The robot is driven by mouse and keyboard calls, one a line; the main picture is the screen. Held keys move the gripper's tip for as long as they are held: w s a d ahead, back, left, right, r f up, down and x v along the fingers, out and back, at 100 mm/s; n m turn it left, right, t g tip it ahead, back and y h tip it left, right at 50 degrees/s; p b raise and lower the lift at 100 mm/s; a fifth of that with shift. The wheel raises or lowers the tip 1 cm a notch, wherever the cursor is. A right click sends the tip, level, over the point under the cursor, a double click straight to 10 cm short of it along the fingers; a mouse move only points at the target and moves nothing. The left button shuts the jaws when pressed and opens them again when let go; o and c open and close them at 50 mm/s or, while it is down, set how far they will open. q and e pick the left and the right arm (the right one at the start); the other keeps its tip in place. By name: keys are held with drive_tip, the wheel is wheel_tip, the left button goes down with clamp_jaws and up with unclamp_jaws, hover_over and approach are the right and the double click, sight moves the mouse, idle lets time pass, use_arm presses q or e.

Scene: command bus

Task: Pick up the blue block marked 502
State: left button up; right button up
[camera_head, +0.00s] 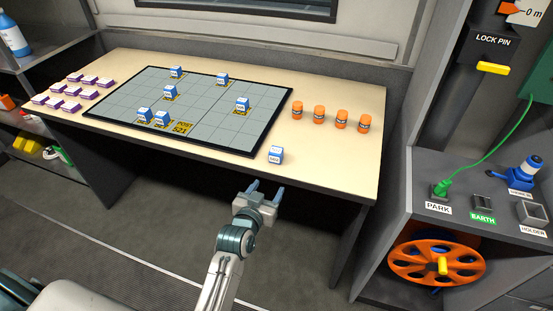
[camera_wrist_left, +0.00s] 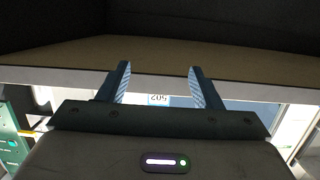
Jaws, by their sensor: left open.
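A blue block with a white label (camera_head: 276,155) stands near the front edge of the table, to the right of the grid board. Its label is too small to read surely in the head view. In the wrist view a label reading 502 upside down (camera_wrist_left: 158,99) shows between the fingers, with the rest of the block largely hidden by the gripper body. My left gripper (camera_head: 265,189) is open and empty, just in front of the table edge and short of the block. Its two fingers also frame the wrist view (camera_wrist_left: 160,85). My right gripper is not in view.
A dark-framed grid board (camera_head: 215,110) on the table (camera_head: 330,170) holds several other blue blocks (camera_head: 242,104). Several orange cylinders (camera_head: 319,115) stand to its right, and purple-and-white pieces (camera_head: 72,90) lie to its left. A grey cabinet (camera_head: 400,215) stands at right.

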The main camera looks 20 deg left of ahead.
use_arm(q)
drive_tip(key=t, duration=0.2)
approach(278, 147)
drive_tip(key=shift+w+d+f, duration=0.1)
drive_tip(key=shift+w+d, duration=0.1)
drive_tip(key=shift+d, duration=0.15)
drive_tip(key=w, duration=0.4)
drive_tip(key=shift+f, duration=0.15)
drive_tip(key=shift+w, duration=0.55)
drive_tip(key=w, duration=0.1)
drive_tip(key=w+p, duration=0.1)
drive_tip(key=w, duration=0.3)
drive_tip(key=shift+a+f, duration=0.15)
drive_tip(key=shift+f, duration=0.1)
drive_tip(key=shift+s, duration=0.1)
drive_tip(key=c, duration=1.1)
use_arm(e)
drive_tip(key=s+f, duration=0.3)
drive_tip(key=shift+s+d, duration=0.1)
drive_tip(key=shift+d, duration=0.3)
